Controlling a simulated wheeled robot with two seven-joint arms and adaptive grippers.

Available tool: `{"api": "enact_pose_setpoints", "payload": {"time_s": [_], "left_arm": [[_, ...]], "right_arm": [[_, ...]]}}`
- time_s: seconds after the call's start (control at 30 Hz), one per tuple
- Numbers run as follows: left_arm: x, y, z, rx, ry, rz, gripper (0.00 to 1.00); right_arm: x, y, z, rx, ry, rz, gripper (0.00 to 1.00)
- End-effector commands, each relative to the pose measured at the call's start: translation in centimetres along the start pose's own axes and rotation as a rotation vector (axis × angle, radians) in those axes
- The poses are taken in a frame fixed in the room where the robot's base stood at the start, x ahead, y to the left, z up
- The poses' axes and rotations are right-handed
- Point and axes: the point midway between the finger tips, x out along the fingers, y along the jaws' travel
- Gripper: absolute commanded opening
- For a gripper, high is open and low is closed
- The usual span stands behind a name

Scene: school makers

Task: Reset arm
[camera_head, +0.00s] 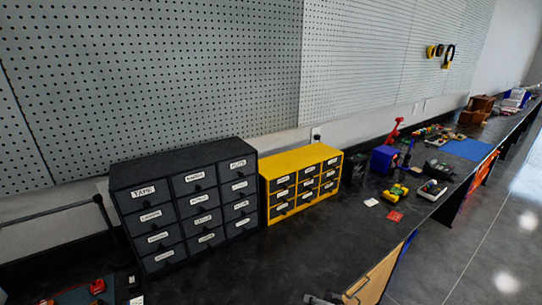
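No whole gripper shows in the head view. A small grey and dark piece (322,299) is cut off at the bottom edge, right of centre. It may be part of my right gripper, but too little shows to tell whether it is open or shut. It lies just left of a light wooden front with a bar handle (357,288) on the bench's near side. My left gripper is out of view.
On the black bench (310,245) stand a black labelled drawer cabinet (187,206) and a yellow one (300,180). Their drawers look shut. Rightward are a blue box (384,159), a yellow-green tool (396,193) and a blue mat (467,149). Pegboard backs the bench; floor is clear at right.

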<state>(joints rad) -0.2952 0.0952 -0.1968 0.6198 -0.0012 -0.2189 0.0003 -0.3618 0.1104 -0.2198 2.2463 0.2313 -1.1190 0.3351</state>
Motion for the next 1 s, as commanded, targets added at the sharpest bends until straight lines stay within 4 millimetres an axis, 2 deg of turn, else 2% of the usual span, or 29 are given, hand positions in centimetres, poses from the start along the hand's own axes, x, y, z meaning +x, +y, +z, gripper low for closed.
{"api": "enact_pose_setpoints", "payload": {"time_s": [0.2, 0.4, 0.63, 0.9, 1.0], "left_arm": [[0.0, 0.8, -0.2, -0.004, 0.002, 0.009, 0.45], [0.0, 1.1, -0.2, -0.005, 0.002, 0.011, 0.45], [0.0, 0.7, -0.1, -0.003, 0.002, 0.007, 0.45], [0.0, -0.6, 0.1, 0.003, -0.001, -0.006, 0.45], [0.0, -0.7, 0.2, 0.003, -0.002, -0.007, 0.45]], "right_arm": [[-3.8, 4.4, 4.1, -0.146, -0.144, 0.154, 0.00], [-6.4, 6.8, 6.2, -0.225, -0.239, 0.238, 0.00], [-8.7, 8.6, 7.8, -0.277, -0.313, 0.297, 0.00], [-10.8, 10.0, 9.2, -0.319, -0.384, 0.347, 0.00], [-10.1, 10.3, 9.5, -0.320, -0.387, 0.347, 0.00]]}}
